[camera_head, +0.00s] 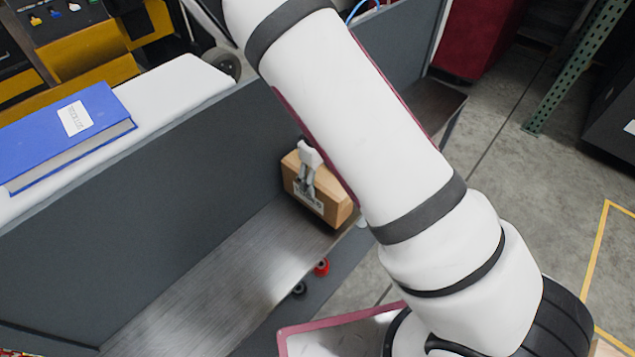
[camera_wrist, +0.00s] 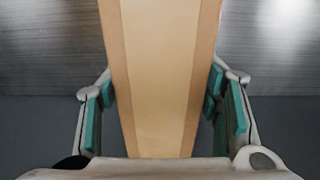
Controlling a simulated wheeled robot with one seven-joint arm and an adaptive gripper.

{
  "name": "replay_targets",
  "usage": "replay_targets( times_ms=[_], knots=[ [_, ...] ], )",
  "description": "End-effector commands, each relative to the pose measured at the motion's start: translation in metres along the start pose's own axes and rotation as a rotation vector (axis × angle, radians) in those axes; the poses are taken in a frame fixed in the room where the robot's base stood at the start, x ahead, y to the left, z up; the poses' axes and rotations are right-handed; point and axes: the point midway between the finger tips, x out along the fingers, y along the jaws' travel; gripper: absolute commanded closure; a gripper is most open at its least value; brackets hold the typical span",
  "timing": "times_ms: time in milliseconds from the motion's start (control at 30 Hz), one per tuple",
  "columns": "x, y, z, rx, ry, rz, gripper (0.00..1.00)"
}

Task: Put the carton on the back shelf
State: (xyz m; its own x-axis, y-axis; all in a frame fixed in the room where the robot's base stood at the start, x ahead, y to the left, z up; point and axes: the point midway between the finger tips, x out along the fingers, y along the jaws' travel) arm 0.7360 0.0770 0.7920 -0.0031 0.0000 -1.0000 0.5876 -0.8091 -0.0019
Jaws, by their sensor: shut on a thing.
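A brown carton (camera_head: 333,209) with a white label shows left of my arm in the head view. My gripper (camera_head: 307,180) is shut on it, with a finger against its near face. In the wrist view the carton (camera_wrist: 160,60) runs between the teal pads of my gripper (camera_wrist: 163,100), one pad on each side. The carton is at or just above a grey metal shelf (camera_head: 215,270), close to its dark back panel (camera_head: 190,190). I cannot tell whether its underside touches the shelf. My arm hides part of the surroundings on the right.
A white ledge (camera_head: 180,85) behind the panel bears a blue binder (camera_head: 65,135). A red and a black round piece (camera_head: 321,267) show below the shelf's front edge. The shelf is bare left of the carton. A green upright post (camera_head: 575,65) stands at the right.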

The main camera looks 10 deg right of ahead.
Motion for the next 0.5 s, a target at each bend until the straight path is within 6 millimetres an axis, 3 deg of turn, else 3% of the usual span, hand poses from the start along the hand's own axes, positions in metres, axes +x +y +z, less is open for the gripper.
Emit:
replay_targets(
  times_ms=[67,300,500],
  knots=[
    [0.000,0.007,-0.007,0.000,0.004,0.004,1.00],
    [0.030,0.006,-0.006,0.002,0.002,0.001,1.00],
    [0.035,0.006,-0.006,0.001,0.004,0.003,1.00]
  ],
)
